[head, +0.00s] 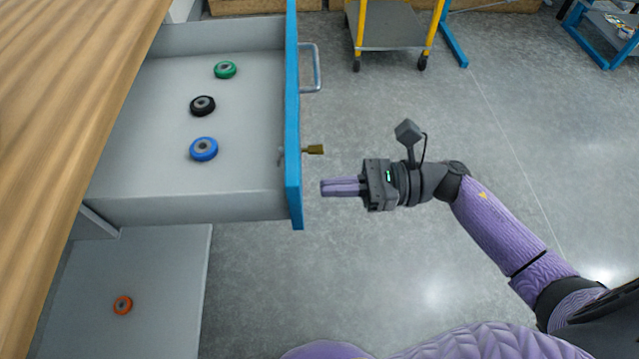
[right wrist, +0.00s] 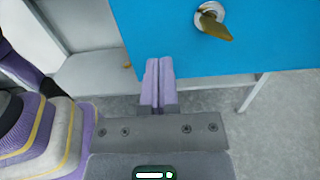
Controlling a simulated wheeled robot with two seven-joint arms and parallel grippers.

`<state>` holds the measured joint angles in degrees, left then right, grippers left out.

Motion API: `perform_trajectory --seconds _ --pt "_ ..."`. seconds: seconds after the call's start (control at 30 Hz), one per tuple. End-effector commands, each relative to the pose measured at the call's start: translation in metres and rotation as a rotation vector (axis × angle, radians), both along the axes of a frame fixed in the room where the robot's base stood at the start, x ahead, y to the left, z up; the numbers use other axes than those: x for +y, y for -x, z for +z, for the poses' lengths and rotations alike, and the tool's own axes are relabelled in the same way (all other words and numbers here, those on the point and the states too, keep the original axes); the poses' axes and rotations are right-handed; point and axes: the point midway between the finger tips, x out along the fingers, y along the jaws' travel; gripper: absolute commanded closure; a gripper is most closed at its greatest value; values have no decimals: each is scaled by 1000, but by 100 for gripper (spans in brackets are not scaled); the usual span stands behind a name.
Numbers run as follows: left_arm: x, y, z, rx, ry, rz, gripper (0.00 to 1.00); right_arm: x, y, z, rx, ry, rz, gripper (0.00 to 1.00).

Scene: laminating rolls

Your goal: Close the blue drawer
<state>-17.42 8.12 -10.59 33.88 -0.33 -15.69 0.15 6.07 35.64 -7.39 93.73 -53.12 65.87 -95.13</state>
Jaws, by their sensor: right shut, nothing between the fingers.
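The blue drawer (head: 293,120) stands pulled out from under the wooden worktop, its blue front facing right. It has a grey metal handle (head: 316,68) and a brass key (head: 314,150) in its lock. Green (head: 225,70), black (head: 203,105) and blue (head: 204,149) rolls lie inside. My right gripper (head: 322,188) is shut and empty, just right of the drawer front and a little below the key in the head view. In the right wrist view its fingers (right wrist: 158,64) point at the blue front (right wrist: 200,48), with the key (right wrist: 216,27) above right. My left gripper is not in view.
The wooden worktop (head: 70,90) runs along the left. An orange roll (head: 123,304) lies on a lower grey shelf (head: 165,290). A yellow-framed cart (head: 395,25) stands at the back. The grey floor right of the drawer is largely clear.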

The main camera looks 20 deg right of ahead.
Motion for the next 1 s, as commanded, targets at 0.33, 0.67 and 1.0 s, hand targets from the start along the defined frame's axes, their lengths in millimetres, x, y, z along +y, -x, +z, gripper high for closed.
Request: perform_trajectory --seconds 0.33,0.67,1.0 --pt "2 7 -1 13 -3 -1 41 24 -7 -1 2 -1 0 100" --pt "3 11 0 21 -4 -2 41 25 -7 -1 2 -2 0 100" --pt "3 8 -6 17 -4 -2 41 66 -19 -1 -1 -4 2 100"
